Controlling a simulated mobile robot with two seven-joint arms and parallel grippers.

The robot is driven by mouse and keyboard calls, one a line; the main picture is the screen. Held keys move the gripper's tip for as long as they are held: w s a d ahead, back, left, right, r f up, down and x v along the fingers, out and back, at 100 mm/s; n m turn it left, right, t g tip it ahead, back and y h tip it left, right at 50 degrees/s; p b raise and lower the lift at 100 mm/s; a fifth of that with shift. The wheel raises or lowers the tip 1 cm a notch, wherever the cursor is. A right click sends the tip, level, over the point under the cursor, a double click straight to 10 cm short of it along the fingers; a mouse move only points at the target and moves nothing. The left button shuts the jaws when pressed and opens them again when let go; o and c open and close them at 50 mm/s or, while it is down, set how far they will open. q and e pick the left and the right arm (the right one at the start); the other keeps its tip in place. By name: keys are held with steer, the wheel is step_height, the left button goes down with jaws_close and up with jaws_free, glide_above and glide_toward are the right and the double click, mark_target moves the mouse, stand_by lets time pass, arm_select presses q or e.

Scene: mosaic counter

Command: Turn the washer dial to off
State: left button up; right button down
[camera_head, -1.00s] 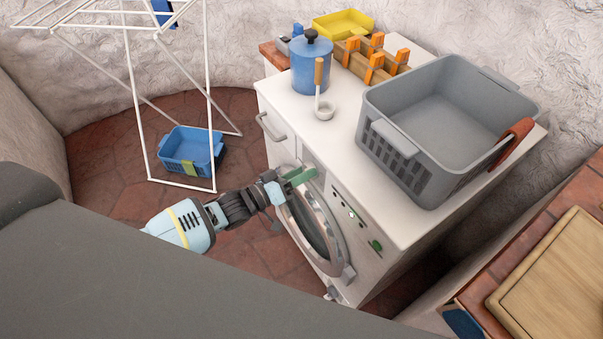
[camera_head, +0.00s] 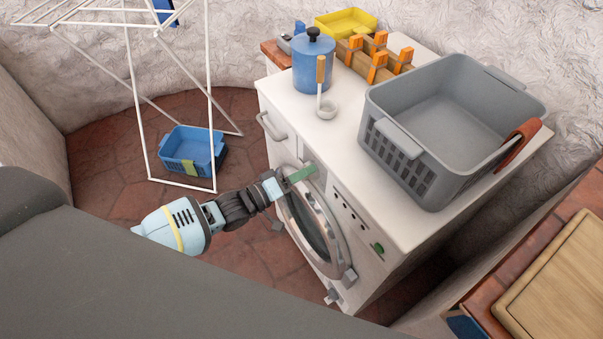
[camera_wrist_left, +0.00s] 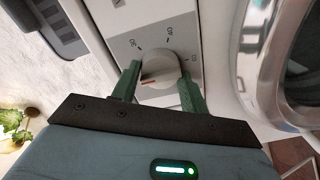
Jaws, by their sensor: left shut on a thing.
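The white washer (camera_head: 345,150) stands with its round door (camera_head: 313,232) at the front. In the left wrist view its round dial (camera_wrist_left: 165,63) sits on a pale label plate, with a red mark pointing to the left. My left gripper (camera_head: 298,177) is at the upper left of the washer front. Its green fingers (camera_wrist_left: 158,88) stand on both sides of the dial, shut on it. The fingers hide the dial in the head view. My right gripper is not in view.
A drying rack (camera_head: 212,110) and blue basket (camera_head: 185,150) stand on the floor at left.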

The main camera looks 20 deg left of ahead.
arm_select(q)
steer(key=o, duration=1)
steer(key=shift+v, duration=3.9)
